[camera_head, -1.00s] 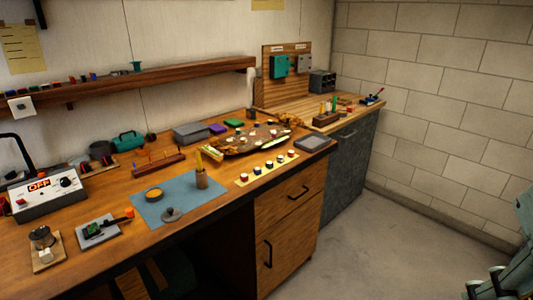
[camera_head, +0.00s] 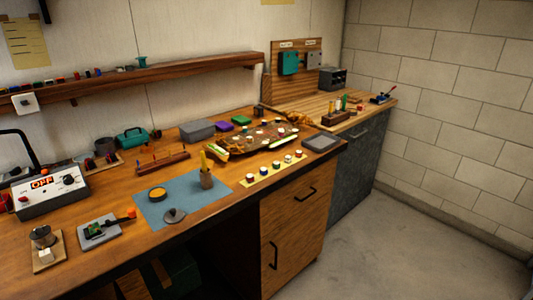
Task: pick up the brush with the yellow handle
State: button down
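A brown cup (camera_head: 206,181) stands on a blue mat (camera_head: 154,211) on the wooden workbench. A thin yellow handle (camera_head: 204,161) sticks up out of the cup, nearly upright. It looks like the yellow-handled brush, but its bristles cannot be made out. The cup hides its lower part. My gripper is not in view, so its state and its place relative to the cup do not show.
A shallow brown dish (camera_head: 157,194) and a dark grey lidded piece (camera_head: 174,216) share the mat. Behind the cup is a cluttered dark tray (camera_head: 233,156). A yellow strip (camera_head: 256,179) with small pots lies to the right. A control box (camera_head: 45,193) stands left.

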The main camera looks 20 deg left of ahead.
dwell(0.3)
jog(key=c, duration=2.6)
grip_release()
